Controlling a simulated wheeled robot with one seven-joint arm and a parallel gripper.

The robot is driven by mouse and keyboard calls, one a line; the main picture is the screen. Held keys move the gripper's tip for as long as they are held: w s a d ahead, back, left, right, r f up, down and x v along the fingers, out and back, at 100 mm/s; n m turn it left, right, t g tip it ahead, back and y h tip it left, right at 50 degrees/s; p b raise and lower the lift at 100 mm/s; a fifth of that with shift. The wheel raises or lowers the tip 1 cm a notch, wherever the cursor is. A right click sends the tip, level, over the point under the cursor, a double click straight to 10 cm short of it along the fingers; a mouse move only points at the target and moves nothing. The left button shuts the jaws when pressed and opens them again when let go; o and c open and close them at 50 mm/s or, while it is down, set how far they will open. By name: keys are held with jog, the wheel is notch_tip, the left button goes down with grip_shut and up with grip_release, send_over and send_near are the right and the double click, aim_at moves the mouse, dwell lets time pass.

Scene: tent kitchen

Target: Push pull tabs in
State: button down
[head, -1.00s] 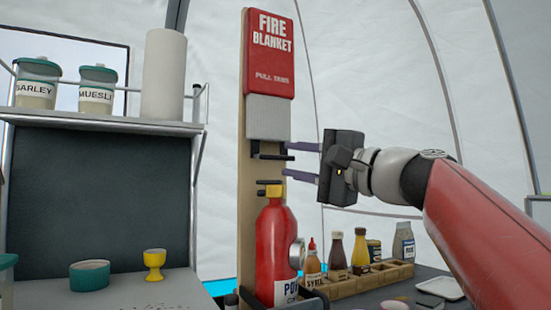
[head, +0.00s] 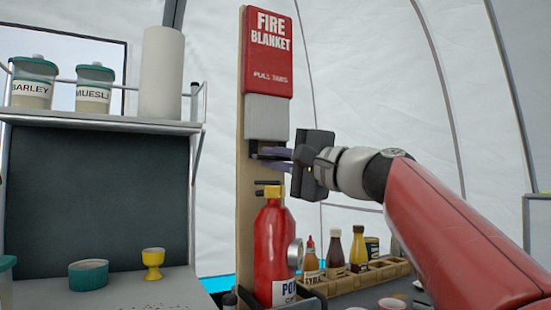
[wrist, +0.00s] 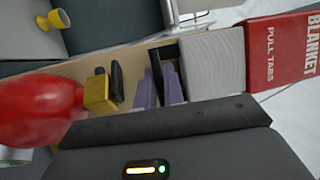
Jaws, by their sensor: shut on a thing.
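The red fire blanket case (head: 267,82) is on a wooden post, with the pale folded blanket (head: 265,122) showing below it. The black pull tabs (head: 254,147) are at the blanket's lower edge; they also show in the wrist view (wrist: 165,53). My gripper (head: 270,157) comes from the right, its two purple fingers drawn close together at the tabs. In the wrist view my gripper (wrist: 159,72) is shut on a black pull tab, which is mostly hidden between the fingers. I cannot tell whether both tabs are held.
A red fire extinguisher (head: 273,245) with a yellow valve stands just below my gripper. A wooden rack (head: 345,284) of sauce bottles is lower right. A yellow egg cup (head: 153,262) and teal bowl (head: 88,275) are on the left counter.

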jog(key=p, duration=0.5)
send_near(254, 110)
jog(key=w+a, duration=0.3)
jog(key=shift+a+f, duration=0.1)
jog(key=shift+f, duration=0.3)
jog(key=shift+r, duration=0.8)
jog(key=shift+s, duration=0.1)
jog(key=c, duration=1.7)
grip_release()
jog(key=shift+c, duration=0.2)
jog(key=shift+o, duration=1.1)
